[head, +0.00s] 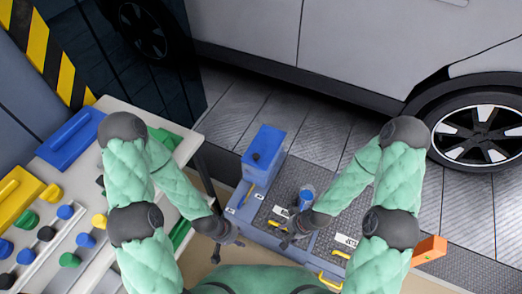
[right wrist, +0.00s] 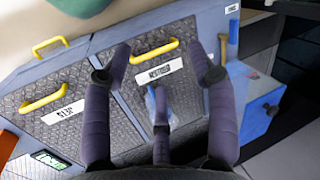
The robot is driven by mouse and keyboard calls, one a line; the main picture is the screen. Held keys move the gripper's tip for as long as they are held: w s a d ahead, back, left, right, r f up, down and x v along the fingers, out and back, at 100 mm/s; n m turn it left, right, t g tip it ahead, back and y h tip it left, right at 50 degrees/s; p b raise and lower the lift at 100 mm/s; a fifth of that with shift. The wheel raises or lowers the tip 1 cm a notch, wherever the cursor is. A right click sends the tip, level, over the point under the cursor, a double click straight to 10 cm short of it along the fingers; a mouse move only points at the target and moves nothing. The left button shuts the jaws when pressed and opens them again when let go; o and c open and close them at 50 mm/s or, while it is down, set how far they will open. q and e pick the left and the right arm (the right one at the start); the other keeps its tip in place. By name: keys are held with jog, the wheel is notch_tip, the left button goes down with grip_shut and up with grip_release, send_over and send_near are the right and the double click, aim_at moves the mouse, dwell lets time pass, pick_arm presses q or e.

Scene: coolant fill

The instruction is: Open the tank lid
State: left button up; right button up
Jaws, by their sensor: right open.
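A low grey-blue unit (head: 232,213) stands ahead with dark textured lid panels, each with a yellow handle and a white label. The lids look closed. My right gripper (head: 290,238) is over this unit. In the right wrist view its spread fingers (right wrist: 162,68) frame one lid panel (right wrist: 187,85) and its yellow handle (right wrist: 154,52), holding nothing; I cannot tell the distance. A second lid panel (right wrist: 85,95) with a yellow handle (right wrist: 46,95) is at left. Label text is too small to read surely. My left gripper (head: 226,236) hangs at the unit's left edge, its fingers unclear.
A blue canister (head: 264,152) with a dark cap stands at the unit's back. A small blue item (head: 306,197) is on the unit near my right forearm. A table (head: 120,110) with coloured parts is at left. An orange box (head: 430,248) is at right; a car (head: 330,45) stands behind.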

jog(key=w+a+r+n+t+p, duration=0.1)
jog(key=w+a+n, duration=0.2)
jog(key=w, duration=0.7)
jog(key=w+a+n, duration=0.2)
jog(key=w+n, duration=0.1)
jog(key=w, duration=0.6)
jog(key=n+t+h, duration=0.1)
jog(key=n+t, duration=0.1)
jog(key=n, duration=0.2)
send_near(256, 155)
jog(key=b+x, duration=0.2)
jog(key=x, duration=0.6)
jog(key=shift+f+b, duration=0.3)
jog(key=shift+b, duration=0.1)
grip_shut()
